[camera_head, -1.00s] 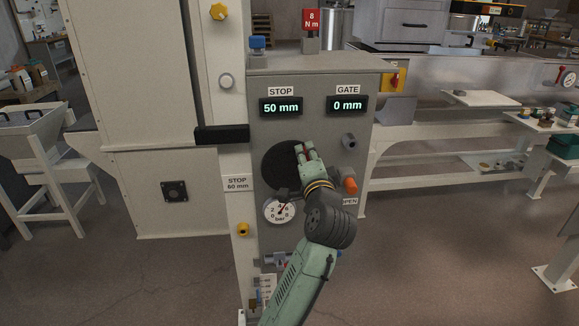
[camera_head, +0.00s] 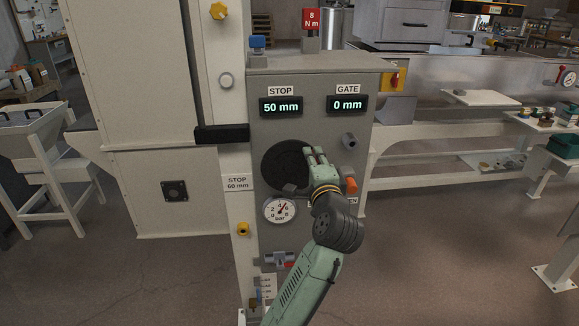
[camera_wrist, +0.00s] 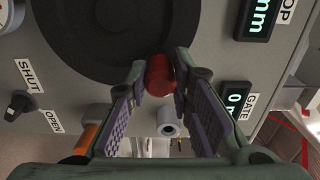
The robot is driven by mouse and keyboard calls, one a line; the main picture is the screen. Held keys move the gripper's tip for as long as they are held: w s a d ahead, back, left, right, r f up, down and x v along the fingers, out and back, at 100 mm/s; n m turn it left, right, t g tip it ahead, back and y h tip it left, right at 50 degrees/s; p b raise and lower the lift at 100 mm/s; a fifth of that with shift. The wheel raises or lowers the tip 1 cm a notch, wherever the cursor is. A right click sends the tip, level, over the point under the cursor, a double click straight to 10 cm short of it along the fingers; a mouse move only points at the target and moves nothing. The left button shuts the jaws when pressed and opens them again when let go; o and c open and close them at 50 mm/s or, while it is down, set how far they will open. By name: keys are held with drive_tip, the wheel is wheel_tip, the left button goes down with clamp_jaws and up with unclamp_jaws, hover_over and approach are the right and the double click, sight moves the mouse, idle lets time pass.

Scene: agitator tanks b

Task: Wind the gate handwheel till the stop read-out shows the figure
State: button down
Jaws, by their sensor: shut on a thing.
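The gate handwheel is a black disc (camera_head: 280,163) on the front of the grey cabinet. It fills the top of the wrist view (camera_wrist: 95,35). My gripper (camera_head: 316,151) is at the wheel's right edge, shut on its red knob (camera_wrist: 159,76), which shows between the fingertips in the wrist view. My fingers hide the knob in the head view. The stop read-out (camera_head: 282,107) shows 50 mm. The gate read-out (camera_head: 347,104) shows 0 mm. A plate (camera_head: 237,183) left of the wheel reads STOP 60 mm.
A pressure gauge (camera_head: 279,210) sits below the wheel. An orange-capped part (camera_head: 351,186) and a grey round fitting (camera_head: 349,141) are close to the right of my gripper. A black selector (camera_wrist: 17,106) lies between SHUT and OPEN labels in the wrist view.

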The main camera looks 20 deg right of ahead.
drive_tip(key=m, duration=0.1)
drive_tip(key=f+m, duration=0.1)
drive_tip(key=m, duration=0.1)
drive_tip(key=d+f+m, duration=0.1)
drive_tip(key=shift+s+f+m, duration=0.15)
drive_tip(key=shift+f+m, duration=0.1)
drive_tip(key=shift+m, duration=0.15)
drive_tip(key=shift+d+f+m+b, duration=0.1)
drive_tip(key=shift+f+m+b, duration=0.1)
drive_tip(key=shift+f+m, duration=0.45)
drive_tip(key=shift+a+f+m+b, duration=0.1)
drive_tip(key=shift+f+m+b, duration=0.1)
drive_tip(key=shift+m, duration=0.75)
drive_tip(key=shift+d+f+m+b, duration=0.1)
drive_tip(key=shift+f+m+b, duration=0.1)
drive_tip(key=shift+f+m, duration=0.45)
drive_tip(key=shift+r, duration=0.2)
drive_tip(key=m, duration=0.1)
drive_tip(key=f+m, duration=0.1)
drive_tip(key=m, duration=0.1)
drive_tip(key=a+f+m+b, duration=0.1)
drive_tip(key=m, duration=0.1)
drive_tip(key=shift+f, duration=0.25)
